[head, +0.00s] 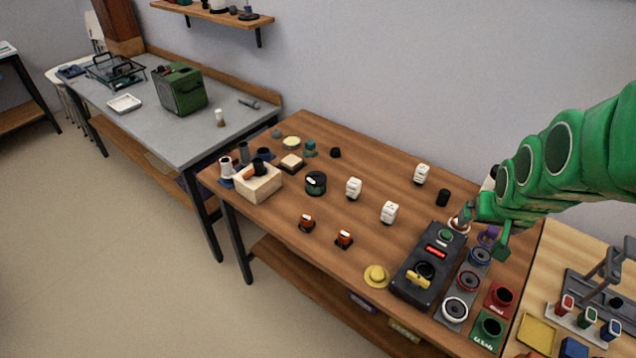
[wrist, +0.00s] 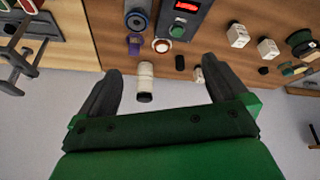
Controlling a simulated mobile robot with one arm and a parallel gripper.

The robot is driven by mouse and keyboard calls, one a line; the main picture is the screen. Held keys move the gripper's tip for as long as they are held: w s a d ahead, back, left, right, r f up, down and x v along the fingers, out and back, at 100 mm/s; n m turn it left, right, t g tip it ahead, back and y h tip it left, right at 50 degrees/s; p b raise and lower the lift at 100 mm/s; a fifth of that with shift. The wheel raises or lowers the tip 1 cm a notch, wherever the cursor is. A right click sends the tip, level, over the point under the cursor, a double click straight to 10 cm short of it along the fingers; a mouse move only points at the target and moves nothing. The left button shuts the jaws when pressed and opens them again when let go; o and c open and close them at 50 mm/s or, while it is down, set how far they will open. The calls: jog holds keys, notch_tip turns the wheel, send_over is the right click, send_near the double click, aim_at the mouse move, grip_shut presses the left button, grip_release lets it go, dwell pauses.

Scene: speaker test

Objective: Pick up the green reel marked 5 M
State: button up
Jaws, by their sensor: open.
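My gripper (head: 484,232) is open above the right part of this table, near the black control box, well to the right of the reel. In the wrist view my gripper's dark fingers (wrist: 160,68) are spread. A white cylinder with a dark end (wrist: 145,82) shows between them, apart from both; nothing is held.
White blocks (head: 354,188) and a black cylinder (head: 442,197) stand between my gripper and the reel. The control box (head: 428,266) and a yellow knob-like piece (head: 376,276) are near the front edge.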

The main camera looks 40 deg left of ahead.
jog(key=w+a+f+n+t+y, duration=0.25)
jog(key=w+a, duration=0.35)
jog(key=a, duration=0.5)
jog(key=n+y, duration=0.5)
jog(key=y, duration=0.3)
send_over(316, 179)
jog(key=s+d, duration=0.3)
jog(key=d, duration=0.2)
notch_tip(316, 179, down, 9)
jog(key=shift+m, duration=0.25)
jog(key=shift+a+f, duration=0.2)
jog(key=shift+f, duration=3.3)
jog(key=shift+x, duration=2.55)
jog(key=shift+d+f, duration=0.1)
jog(key=shift+f, duration=0.05)
jog(key=shift+c, duration=0.5)
jog(key=c, duration=1)
